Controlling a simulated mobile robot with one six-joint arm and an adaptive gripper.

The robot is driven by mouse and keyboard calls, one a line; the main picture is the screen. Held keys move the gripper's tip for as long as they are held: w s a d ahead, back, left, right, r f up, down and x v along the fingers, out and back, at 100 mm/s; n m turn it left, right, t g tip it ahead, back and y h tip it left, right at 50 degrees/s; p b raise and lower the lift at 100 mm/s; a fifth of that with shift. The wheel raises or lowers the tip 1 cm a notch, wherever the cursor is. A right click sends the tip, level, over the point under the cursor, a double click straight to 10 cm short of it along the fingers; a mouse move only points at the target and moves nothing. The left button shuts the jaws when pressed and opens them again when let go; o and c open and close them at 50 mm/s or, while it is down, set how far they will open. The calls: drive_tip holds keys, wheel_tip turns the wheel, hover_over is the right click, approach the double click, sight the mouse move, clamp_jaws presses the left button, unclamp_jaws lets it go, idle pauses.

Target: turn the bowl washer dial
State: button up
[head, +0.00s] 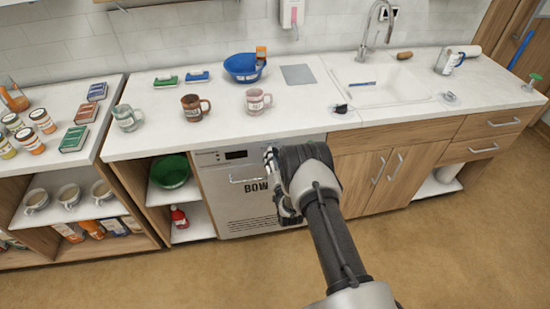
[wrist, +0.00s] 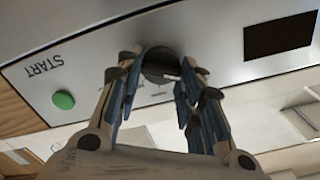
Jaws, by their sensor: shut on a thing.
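The bowl washer (head: 226,199) is a silver front with a dark display and a bar handle, set under the counter; its "BOW..." lettering is partly covered by my gripper. My gripper (head: 271,158) is at the right end of its control strip, hiding the dial in the head view. In the wrist view the dark round dial (wrist: 161,64) sits between my two fingertips, which are shut on its sides. A green start button (wrist: 63,99) and the black display (wrist: 279,37) lie on either side of it. The dial's markings are mostly covered by the fingers.
The counter (head: 225,124) above holds several mugs, a blue bowl (head: 241,68) and a sink (head: 385,90). An open shelf with a green bowl (head: 170,171) is left of the washer; wooden cupboard doors (head: 377,178) are right. The floor in front is clear.

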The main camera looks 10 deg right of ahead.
drive_tip(key=shift+c, duration=0.6)
drive_tip(key=shift+m, duration=0.3)
drive_tip(key=shift+f+m+b, duration=0.15)
drive_tip(key=shift+m+b, duration=1.4)
drive_tip(key=shift+m, duration=1.95)
drive_tip(key=o, duration=1.1)
drive_tip(key=shift+c, duration=0.2)
drive_tip(key=shift+d, duration=0.1)
